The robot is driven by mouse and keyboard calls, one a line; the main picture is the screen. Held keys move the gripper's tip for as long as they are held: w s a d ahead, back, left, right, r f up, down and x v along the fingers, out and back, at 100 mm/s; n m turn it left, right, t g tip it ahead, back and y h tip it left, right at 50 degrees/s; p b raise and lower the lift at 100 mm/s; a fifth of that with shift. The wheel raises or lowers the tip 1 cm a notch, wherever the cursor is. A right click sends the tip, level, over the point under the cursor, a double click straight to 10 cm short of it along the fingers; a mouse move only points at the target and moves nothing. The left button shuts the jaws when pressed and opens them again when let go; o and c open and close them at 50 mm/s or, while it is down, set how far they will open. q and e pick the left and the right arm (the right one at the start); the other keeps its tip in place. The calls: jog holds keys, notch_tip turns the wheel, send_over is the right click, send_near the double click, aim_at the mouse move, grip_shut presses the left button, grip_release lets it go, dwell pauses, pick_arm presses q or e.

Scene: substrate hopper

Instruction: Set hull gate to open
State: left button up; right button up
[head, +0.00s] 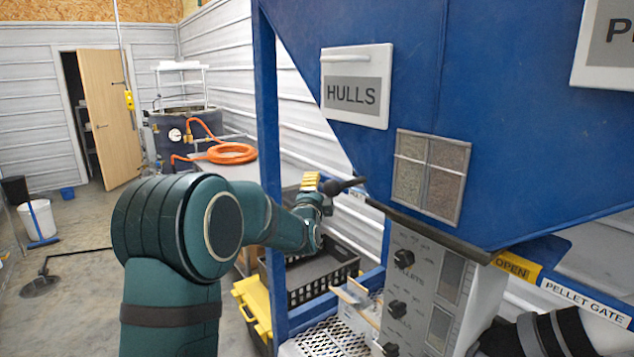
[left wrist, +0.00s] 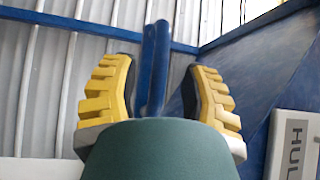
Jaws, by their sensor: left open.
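The blue hopper (head: 460,110) carries a white HULLS sign (head: 356,84), which also shows at the right edge of the left wrist view (left wrist: 296,145). Below the sign, a dark handle with a rounded end (head: 332,187) sticks out to the left; I take it as the hull gate handle. A small white label (head: 356,195) by it is mostly hidden. My left gripper (head: 312,182) has its yellow fingers close by the handle's end; I cannot tell if they touch. In the left wrist view the fingers (left wrist: 160,72) are apart, with no handle visible between them. My right gripper is out of view.
A blue post (head: 268,130) stands left of the hopper. A control panel with knobs (head: 412,275) hangs below. A yellow OPEN plate (head: 515,268) and PELLET GATE label (head: 586,301) are at right. A black crate (head: 300,278) and yellow-lidded box (head: 255,305) stand below my left arm.

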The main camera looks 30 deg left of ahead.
pick_arm(q)
jog(key=shift+x, duration=1.85)
grip_shut()
jog(key=shift+f, duration=0.1)
